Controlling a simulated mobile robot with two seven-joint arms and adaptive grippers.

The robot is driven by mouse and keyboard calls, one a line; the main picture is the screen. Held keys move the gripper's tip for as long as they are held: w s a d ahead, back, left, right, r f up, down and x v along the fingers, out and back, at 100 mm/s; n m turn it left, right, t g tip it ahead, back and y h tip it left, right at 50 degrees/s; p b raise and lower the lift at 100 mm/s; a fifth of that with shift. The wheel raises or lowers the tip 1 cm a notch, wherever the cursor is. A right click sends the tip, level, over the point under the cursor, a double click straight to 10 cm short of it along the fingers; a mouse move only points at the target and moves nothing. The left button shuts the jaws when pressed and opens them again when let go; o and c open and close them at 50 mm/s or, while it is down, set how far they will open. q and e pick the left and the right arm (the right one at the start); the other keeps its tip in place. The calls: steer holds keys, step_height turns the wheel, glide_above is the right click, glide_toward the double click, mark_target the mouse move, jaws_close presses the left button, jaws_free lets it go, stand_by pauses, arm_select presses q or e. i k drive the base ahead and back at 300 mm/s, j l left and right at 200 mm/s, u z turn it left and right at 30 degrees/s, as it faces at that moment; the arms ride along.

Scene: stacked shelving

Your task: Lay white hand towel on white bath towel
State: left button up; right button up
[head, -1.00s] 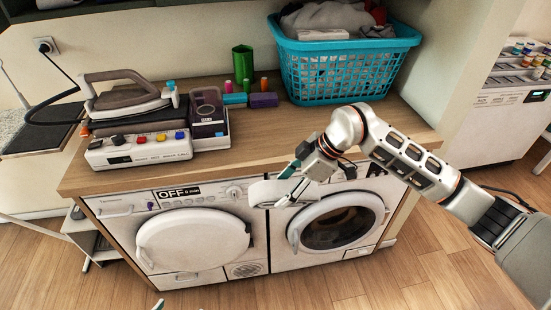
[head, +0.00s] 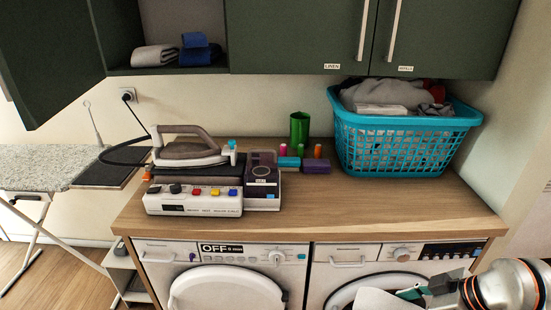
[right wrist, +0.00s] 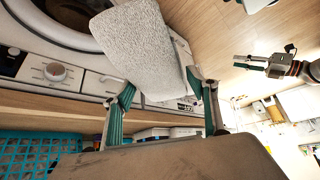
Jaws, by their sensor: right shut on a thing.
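My right gripper (head: 412,293) is low at the right of the head view, in front of the washers. It is shut on a folded white hand towel (head: 378,300), partly cut off by the lower edge. In the right wrist view the towel (right wrist: 140,45) shows fully, between the teal fingers (right wrist: 162,98). A folded whitish towel (head: 155,58) lies on the open cabinet shelf at the upper left; it may be the bath towel. My left gripper (right wrist: 247,63) shows small in the right wrist view, fingers apart and empty; it is outside the head view.
Blue folded towels (head: 200,54) lie beside the whitish one. The open cabinet door (head: 50,60) hangs at the left. The wooden counter (head: 330,210) bears an iron (head: 190,150) and a turquoise laundry basket (head: 400,145). Its front middle is clear.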

mark_target(158, 53)
steer(key=j+z, duration=0.25)
steer(key=j, duration=3.05)
